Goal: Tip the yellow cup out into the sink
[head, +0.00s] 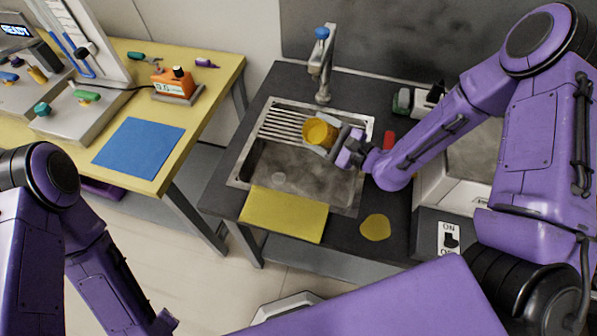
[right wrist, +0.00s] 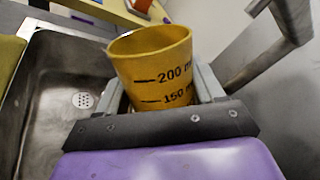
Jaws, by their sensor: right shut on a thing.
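The yellow cup (head: 319,132) is held over the sink (head: 240,172), near its back right part. In the right wrist view the yellow cup (right wrist: 152,68) shows its open rim and dark volume marks; it looks about upright, slightly tilted. My right gripper (head: 329,142) is shut on the cup, and its fingers (right wrist: 160,92) lie on both sides of it. What is inside the cup cannot be seen. The sink basin (right wrist: 55,90) with its drain also shows in the right wrist view. My left arm is at the lower left of the head view; its gripper's jaws cannot be made out.
A tap (head: 324,70) with a blue knob stands behind the sink. A yellow mat (head: 284,214) lies at the front edge, and a flat yellow round patch (head: 376,228) lies to its right. A ribbed drainer (head: 290,124) is at the sink's back. A yellow table (head: 205,105) stands left.

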